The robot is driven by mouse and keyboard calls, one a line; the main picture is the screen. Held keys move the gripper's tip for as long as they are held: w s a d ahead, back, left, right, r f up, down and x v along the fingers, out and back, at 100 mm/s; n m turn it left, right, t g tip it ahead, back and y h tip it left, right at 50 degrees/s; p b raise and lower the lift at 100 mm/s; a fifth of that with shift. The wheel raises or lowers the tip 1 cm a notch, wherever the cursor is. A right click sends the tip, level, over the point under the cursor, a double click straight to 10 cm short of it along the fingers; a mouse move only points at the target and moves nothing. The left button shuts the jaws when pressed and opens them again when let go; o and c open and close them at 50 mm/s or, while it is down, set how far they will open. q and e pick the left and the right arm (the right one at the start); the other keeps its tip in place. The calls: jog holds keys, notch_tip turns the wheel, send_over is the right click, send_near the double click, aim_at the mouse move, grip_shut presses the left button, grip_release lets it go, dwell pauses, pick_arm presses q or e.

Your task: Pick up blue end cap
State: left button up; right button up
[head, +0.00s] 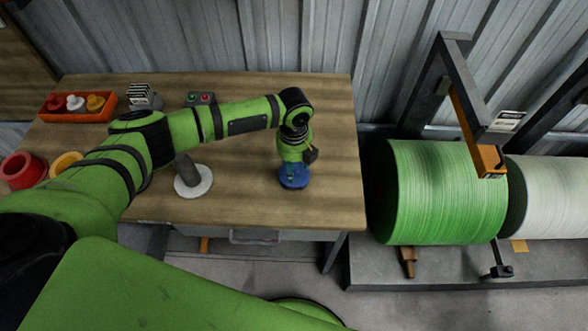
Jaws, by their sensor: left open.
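The blue end cap (293,178) sits on the wooden table near its right front edge. My left gripper (291,169) points down at it from directly above, with its fingertips at the cap. The gripper covers the top of the cap, and I cannot tell whether the fingers touch it. The gripper is open. My right gripper is not in view.
A white disc with a grey post (193,181) stands left of the cap. Red (22,170) and yellow (66,163) rings lie farther left. An orange tray (78,107) and a button box (200,98) are at the back. A green roll (440,192) stands beyond the table's right edge.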

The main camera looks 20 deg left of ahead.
pick_arm(q)
jog(key=shift+f, duration=0.35)
grip_shut()
jog(key=shift+r, duration=0.1)
